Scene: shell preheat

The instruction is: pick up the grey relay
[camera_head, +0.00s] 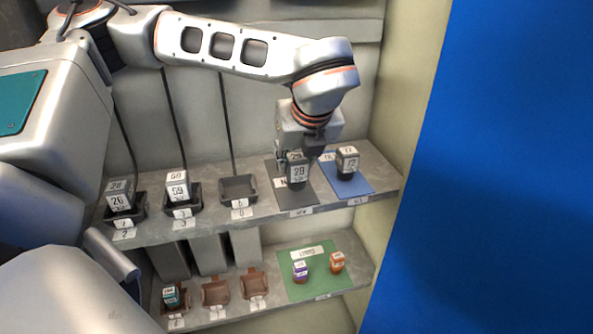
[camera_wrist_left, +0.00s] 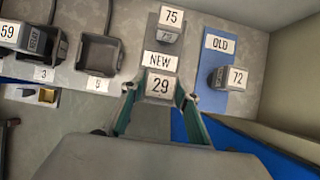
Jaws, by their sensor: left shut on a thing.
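The grey relay labelled 29 (camera_head: 298,172) is over the dark grey mat marked NEW (camera_head: 304,204) on the upper shelf. My left gripper (camera_head: 308,158) comes down from above and is shut on this relay. In the left wrist view the relay (camera_wrist_left: 160,86) sits between the two fingers (camera_wrist_left: 158,98). I cannot tell whether its base touches the mat. A second grey relay labelled 75 (camera_wrist_left: 171,22) stands on the same mat, mostly hidden behind the held one in the head view. My right gripper is not in view.
A relay labelled 72 (camera_head: 346,164) stands on the blue OLD mat (camera_head: 352,188). Relays 26 (camera_head: 120,196) and 59 (camera_head: 177,186) sit in black sockets; another socket (camera_head: 239,188) is empty. The lower shelf holds brown sockets, a green mat (camera_head: 312,285) and small coloured parts.

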